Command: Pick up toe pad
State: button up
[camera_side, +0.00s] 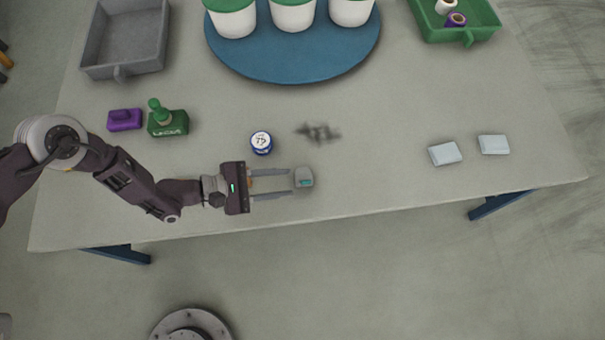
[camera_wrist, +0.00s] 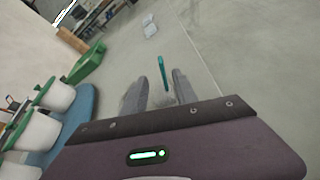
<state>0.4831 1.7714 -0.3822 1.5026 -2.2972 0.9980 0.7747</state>
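A small grey block with a teal face (camera_side: 304,177), possibly the toe pad, is near the table's front edge in the side view. My gripper (camera_side: 288,183) is open, with its two fingers pointing right and the block at their tips. In the wrist view a thin teal piece (camera_wrist: 162,74) shows between the open fingertips (camera_wrist: 159,80). I cannot tell whether the fingers touch it. Two pale blue pads, one left (camera_side: 445,153) and one right (camera_side: 494,145), lie flat at the table's right.
A blue-labelled jar (camera_side: 261,143) stands close behind my gripper, with a dark smudge (camera_side: 318,132) beside it. A green bottle (camera_side: 168,122) and purple block (camera_side: 124,120) are left. A blue round mat (camera_side: 290,72) with white tubs, a grey tray (camera_side: 125,70) and a green tray (camera_side: 470,36) are at the back.

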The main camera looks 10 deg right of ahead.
aim_at(303, 182)
jog(key=d+f, duration=0.2)
jog(key=w+d+f, duration=0.1)
jog(key=d+f, duration=0.1)
jog(key=d, duration=0.1)
jog(key=shift+f, duration=0.2)
jog(key=shift+w+d+f, duration=0.1)
jog(key=shift+w+d, duration=0.05)
jog(key=shift+d, duration=0.2)
jog(key=shift+c, duration=0.4)
grip_shut()
